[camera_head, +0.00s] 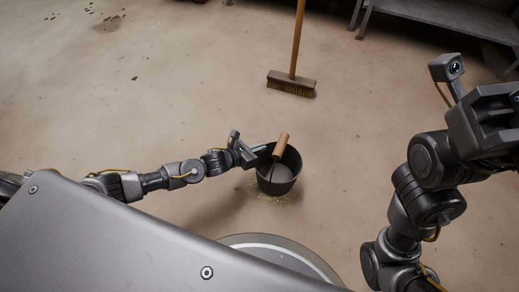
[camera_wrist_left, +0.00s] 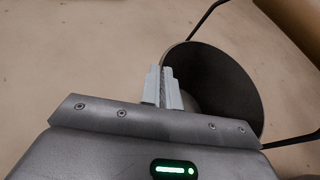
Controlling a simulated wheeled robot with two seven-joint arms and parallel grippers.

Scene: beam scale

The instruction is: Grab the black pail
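The black pail (camera_head: 280,182) stands upright on the floor, open side up, just right of my left gripper (camera_head: 258,150). Its wire bail carries a wooden grip (camera_head: 281,146) and leans across the opening. In the left wrist view the pail (camera_wrist_left: 215,80) fills the right side, and the wooden grip (camera_wrist_left: 295,25) shows at the top right corner. My left gripper's pale fingers (camera_wrist_left: 162,88) are close together at the pail's left rim, with the thin wall seemingly between them. My right gripper (camera_head: 497,110) is raised at the right edge, partly cut off, away from the pail.
A broom (camera_head: 292,82) stands on the floor behind the pail. A grey metal bench or shelf (camera_head: 440,12) is at the top right. Light crumbs lie around the pail's base. Dark stains mark the floor at the upper left. The floor around the pail is otherwise clear.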

